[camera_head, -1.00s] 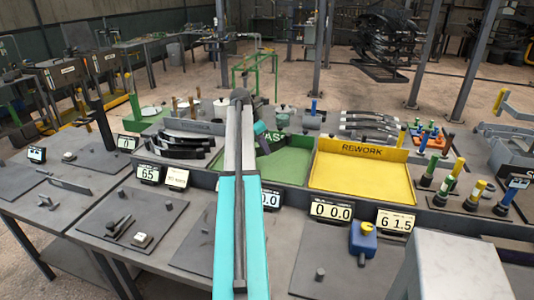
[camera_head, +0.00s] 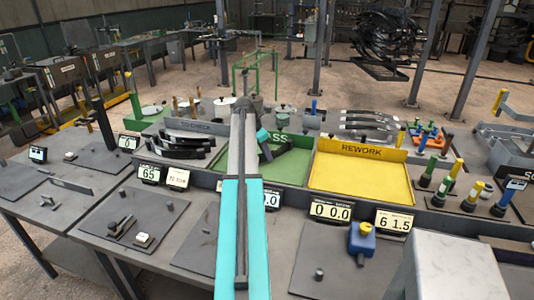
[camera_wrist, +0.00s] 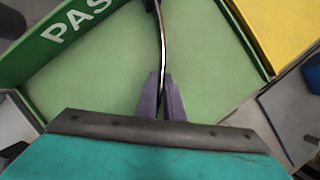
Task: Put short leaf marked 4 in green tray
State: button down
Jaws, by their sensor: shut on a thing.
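The green tray (camera_head: 293,176) stands mid-scene behind the front bench, with white "PASS" lettering partly covered by my arm. In the wrist view its floor (camera_wrist: 85,85) spreads below my fingers. My gripper (camera_wrist: 162,98) is shut on a thin, dark, slightly curved leaf (camera_wrist: 162,40), seen nearly edge-on and running away from the fingertips over the tray. I cannot tell whether the leaf touches the floor, and no number on it is readable. In the head view my gripper (camera_head: 284,142) is at the tray's back left, small and partly hidden by my arm.
The yellow REWORK tray (camera_head: 362,180) adjoins on the right and looks empty.

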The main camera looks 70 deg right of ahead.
dwell(0.4)
jog(key=c, duration=2.3)
grip_release()
jog(key=shift+f, duration=0.2)
jog(key=o, duration=0.4)
jog(key=shift+r, duration=0.15)
jog(key=b+v, duration=0.2)
jog(key=v, duration=1)
jog(key=shift+w, duration=0.1)
